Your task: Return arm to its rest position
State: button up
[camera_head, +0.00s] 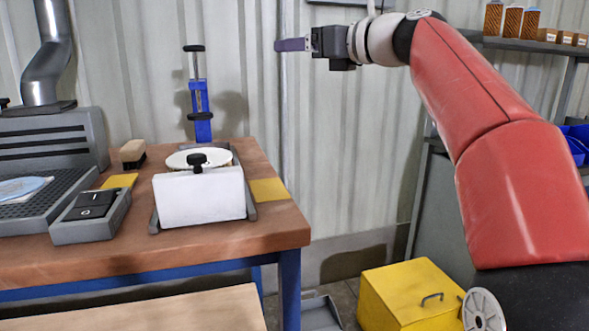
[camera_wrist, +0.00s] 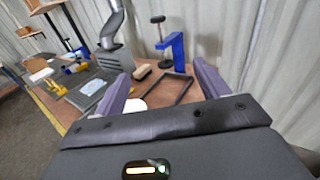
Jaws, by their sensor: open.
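My gripper (camera_head: 292,45) is raised in front of the corrugated wall, above and to the right of the workbench in the head view. It points left and holds nothing. In the wrist view, the two purple fingers of my gripper (camera_wrist: 164,88) stand apart with a gap between them. My red arm reaches in from the right side of the head view. No object touches the fingers.
The workbench (camera_head: 285,234) carries a white block (camera_head: 200,200) with a black knob, a blue press stand (camera_head: 200,105), a grey switch box (camera_head: 88,230) and a vented grey unit (camera_head: 50,145). A yellow box (camera_head: 400,290) stands on the floor. Shelved cartridges (camera_head: 512,22) are at right.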

jog(key=s+d+f+n+g+h, duration=0.2)
jog(key=s+d+f+n+h, duration=0.2)
jog(key=s+f+n, duration=0.4)
jog(key=s+d+f+n+g+h, duration=0.2)
jog(key=s+f+n, duration=0.7)
jog(key=f, duration=1.3)
jog(key=s+d+f+n+g+h, duration=0.2)
jog(key=s+d+f+n+h, duration=0.4)
jog(key=s+f, duration=0.7)
notch_tip(320, 180, down, 2)
jog(key=n+h, duration=0.1)
jog(key=n, duration=0.1)
jog(key=shift+s+d+n, duration=0.25)
jog(key=shift+d+n, duration=0.05)
jog(key=shift+d, duration=0.1)
